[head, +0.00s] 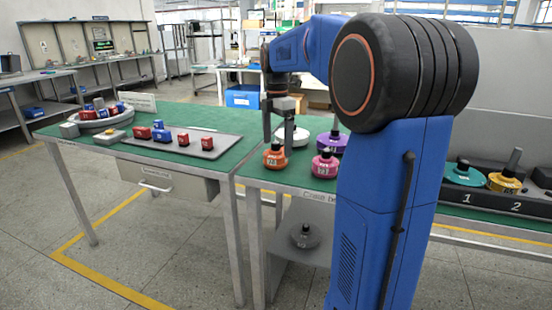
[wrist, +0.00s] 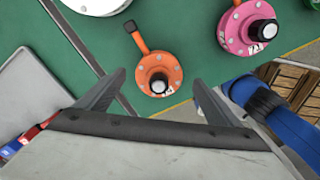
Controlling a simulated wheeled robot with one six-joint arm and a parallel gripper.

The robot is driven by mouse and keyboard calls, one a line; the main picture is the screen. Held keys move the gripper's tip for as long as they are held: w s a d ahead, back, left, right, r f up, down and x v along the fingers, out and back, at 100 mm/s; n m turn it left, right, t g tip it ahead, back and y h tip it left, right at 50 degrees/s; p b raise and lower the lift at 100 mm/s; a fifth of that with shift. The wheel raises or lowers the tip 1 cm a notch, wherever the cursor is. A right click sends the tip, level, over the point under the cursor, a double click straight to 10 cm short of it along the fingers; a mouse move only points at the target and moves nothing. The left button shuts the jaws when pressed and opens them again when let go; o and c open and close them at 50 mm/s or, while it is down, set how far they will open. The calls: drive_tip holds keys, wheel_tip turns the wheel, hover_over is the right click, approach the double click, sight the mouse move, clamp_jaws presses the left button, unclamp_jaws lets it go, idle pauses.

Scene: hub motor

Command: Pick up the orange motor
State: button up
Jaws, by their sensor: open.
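The orange motor (head: 275,156) stands on the green table near its front edge, upright with a dark knob on top. In the wrist view the orange motor (wrist: 158,72) lies ahead of the space between my fingers, with its handle-like arm pointing to the upper left. My gripper (wrist: 160,95) is open and empty, one finger on each side below the motor. In the head view my gripper (head: 277,125) hangs down just above and beside the orange motor. I cannot tell the exact height gap.
A pink motor (head: 324,165), a purple motor (head: 332,142) and a white motor (head: 292,137) stand close by on the right and behind. A grey tray (head: 225,150) with red and blue parts lies on the left table. A dark motor (head: 305,236) sits on the lower shelf.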

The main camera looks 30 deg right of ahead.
sight(277, 153)
wheel_tip(277, 153, down, 5)
drive_tip(key=shift+w+r, duration=0.1)
drive_tip(key=shift+c, duration=0.3)
drive_tip(key=c, duration=1.7)
